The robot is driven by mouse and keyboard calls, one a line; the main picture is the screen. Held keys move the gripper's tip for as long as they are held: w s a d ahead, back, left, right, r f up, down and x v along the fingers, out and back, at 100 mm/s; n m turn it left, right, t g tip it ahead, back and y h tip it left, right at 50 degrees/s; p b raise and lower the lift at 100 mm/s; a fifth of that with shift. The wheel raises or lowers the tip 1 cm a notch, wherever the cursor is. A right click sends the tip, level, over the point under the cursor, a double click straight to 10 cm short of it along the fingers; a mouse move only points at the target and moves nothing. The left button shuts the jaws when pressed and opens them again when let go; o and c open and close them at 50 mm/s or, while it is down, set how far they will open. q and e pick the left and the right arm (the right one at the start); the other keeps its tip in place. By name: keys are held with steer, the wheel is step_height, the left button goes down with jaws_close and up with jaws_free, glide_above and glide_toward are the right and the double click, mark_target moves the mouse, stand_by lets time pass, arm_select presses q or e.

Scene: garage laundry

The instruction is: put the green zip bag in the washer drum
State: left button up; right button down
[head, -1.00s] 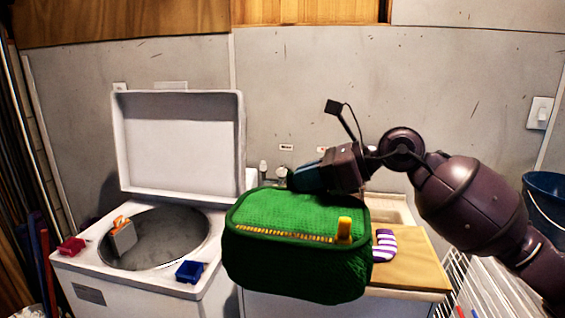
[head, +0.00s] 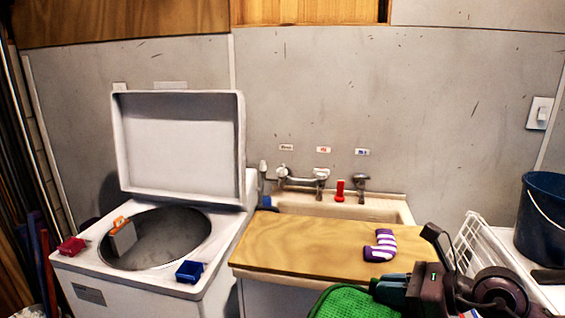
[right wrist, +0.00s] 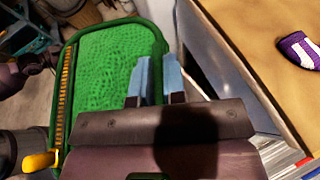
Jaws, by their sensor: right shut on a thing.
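The green zip bag (head: 347,303) is at the bottom of the head view, in front of the wooden board and partly cut off by the frame. In the right wrist view, the bag (right wrist: 112,68) shows its textured side, dark green edging and yellow zip. My right gripper (head: 378,287) is shut on the bag's edge, with blue fingers (right wrist: 158,68) at its border. The washer drum (head: 172,245) is open at the left, its lid (head: 180,145) raised. The bag is apart from it, to the right. My left gripper is not in view.
A grey and orange item (head: 123,236) is at the drum's left side. A red piece (head: 72,247) and a blue piece (head: 189,271) sit on the washer rim. A striped sock (head: 381,246) lies on the wooden board (head: 300,246). A sink (head: 345,207) is behind, a blue bucket (head: 545,215) right.

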mark_target(401, 317)
steer(key=shift+m+t, duration=0.3)
steer(key=f, duration=0.1)
steer(key=s+d+f, duration=0.1)
steer(key=f, duration=0.1)
steer(key=s+f, duration=0.1)
steer(key=shift+s+d+f, duration=0.2)
steer(key=shift+d+f, duration=0.1)
steer(key=shift+d, duration=0.05)
